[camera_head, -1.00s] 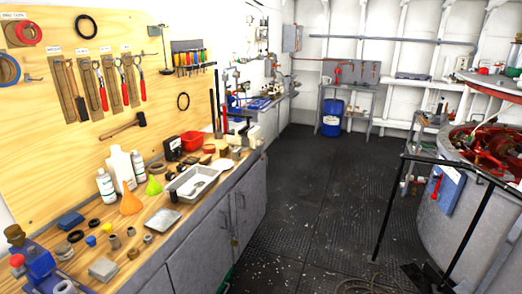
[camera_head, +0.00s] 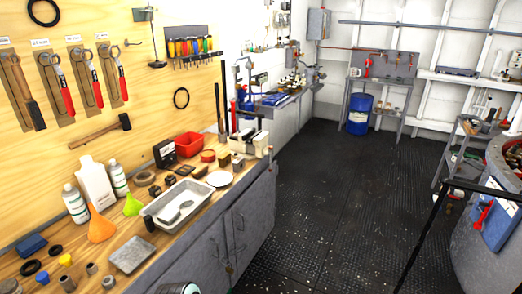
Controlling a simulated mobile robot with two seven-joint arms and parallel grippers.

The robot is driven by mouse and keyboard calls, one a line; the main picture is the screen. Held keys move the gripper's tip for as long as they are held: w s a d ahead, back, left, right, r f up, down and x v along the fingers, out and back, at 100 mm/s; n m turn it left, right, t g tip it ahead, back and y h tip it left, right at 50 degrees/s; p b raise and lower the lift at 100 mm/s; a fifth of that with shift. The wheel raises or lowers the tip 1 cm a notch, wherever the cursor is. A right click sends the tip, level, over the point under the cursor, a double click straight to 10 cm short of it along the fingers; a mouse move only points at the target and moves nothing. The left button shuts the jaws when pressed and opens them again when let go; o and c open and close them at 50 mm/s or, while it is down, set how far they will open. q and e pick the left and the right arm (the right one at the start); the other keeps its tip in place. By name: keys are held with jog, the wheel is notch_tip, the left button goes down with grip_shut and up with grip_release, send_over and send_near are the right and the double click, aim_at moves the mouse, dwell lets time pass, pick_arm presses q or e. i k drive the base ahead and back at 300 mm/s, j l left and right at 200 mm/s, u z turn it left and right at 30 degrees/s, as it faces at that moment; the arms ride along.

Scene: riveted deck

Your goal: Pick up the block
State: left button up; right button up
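Several small block-like pieces lie on the wooden workbench at the left, and I cannot tell which one the task means. A blue block (camera_head: 32,245) lies at the near left end of the bench. A small brown block (camera_head: 238,164) stands at the far end, near a white round plate (camera_head: 220,179). A small dark block (camera_head: 170,180) lies behind the metal tray (camera_head: 148,222). Neither of my grippers shows. A dark rounded part (camera_head: 180,288) at the bottom edge may be mine, but too little of it shows to tell.
The bench also holds white bottles (camera_head: 96,184), an orange funnel (camera_head: 100,226), a green funnel (camera_head: 133,205) and a red bin (camera_head: 189,145). The dark deck (camera_head: 330,200) is clear in the middle. A black railing (camera_head: 425,240) and a large grey drum (camera_head: 475,250) stand at the right.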

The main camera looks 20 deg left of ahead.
aim_at(238, 163)
jog(key=i+u, duration=0.15)
jog(key=i, duration=0.65)
jog(key=i+l+u, duration=0.1)
jog(key=i+l, duration=0.15)
jog(key=i, duration=0.5)
jog(key=i+u, duration=0.2)
jog(key=u, duration=0.2)
jog(key=i+l+u, duration=0.2)
jog(key=u, duration=0.25)
jog(key=i+l+u, duration=0.2)
jog(key=u, duration=0.2)
jog(key=i+l+u, duration=0.15)
jog(key=u, duration=0.3)
jog(key=i+l+u, duration=0.1)
jog(key=l+u, duration=0.6)
jog(key=u, duration=0.15)
jog(key=i, duration=0.05)
